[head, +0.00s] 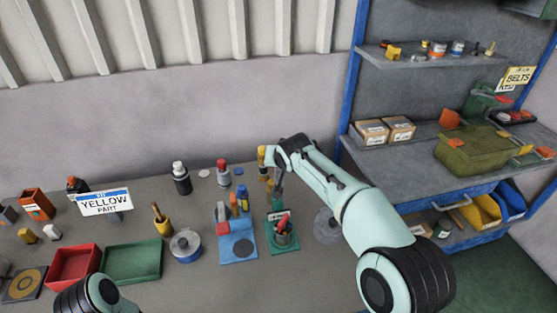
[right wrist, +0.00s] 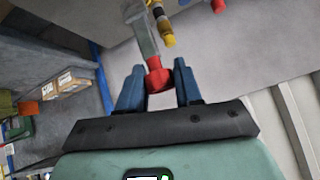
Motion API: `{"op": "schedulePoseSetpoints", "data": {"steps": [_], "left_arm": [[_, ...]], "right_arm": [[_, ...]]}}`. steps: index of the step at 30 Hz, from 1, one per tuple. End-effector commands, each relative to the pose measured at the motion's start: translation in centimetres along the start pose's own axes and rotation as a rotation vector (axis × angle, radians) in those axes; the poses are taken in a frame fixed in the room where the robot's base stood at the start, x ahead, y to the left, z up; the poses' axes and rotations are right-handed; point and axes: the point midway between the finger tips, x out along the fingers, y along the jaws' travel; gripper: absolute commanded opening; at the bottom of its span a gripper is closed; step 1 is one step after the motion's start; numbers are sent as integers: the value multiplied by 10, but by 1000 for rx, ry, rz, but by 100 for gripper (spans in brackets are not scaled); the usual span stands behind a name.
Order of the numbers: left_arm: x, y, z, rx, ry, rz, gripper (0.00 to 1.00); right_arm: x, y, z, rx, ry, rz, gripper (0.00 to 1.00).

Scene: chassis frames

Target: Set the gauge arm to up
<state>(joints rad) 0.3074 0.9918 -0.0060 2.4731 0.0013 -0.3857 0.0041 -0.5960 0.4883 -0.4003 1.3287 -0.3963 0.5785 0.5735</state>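The gauge arm (right wrist: 146,40) is a grey bar with a red knob (right wrist: 158,77) at its end in the right wrist view. My right gripper (right wrist: 160,76) has its two blue fingers on either side of this knob, and the knob fills the gap between them. In the head view a grey bar (head: 278,187) stands nearly upright just below the end of my right arm. The knob and fingertips are hard to make out there. My left gripper is out of view; only part of my left arm shows at the lower left.
A round tin (head: 186,246), a yellow pot (head: 162,222), a green tray (head: 132,262) and a red tray (head: 73,266) are left. Shelves (head: 425,66) stand right.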

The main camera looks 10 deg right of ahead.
Motion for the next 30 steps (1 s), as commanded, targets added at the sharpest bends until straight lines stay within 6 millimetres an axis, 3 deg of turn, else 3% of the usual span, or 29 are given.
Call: {"op": "schedulePoseSetpoints", "data": {"steps": [1, 2, 14, 30], "left_arm": [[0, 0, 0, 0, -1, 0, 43], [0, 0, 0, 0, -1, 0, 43], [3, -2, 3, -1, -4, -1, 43], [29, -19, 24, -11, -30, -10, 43]], "right_arm": [[3, 3, 5, 0, -13, 9, 50], [3, 3, 5, 0, -12, 9, 56], [-7, 0, 2, -2, -3, 0, 56], [-113, 1, 3, 0, -6, 1, 56]]}}
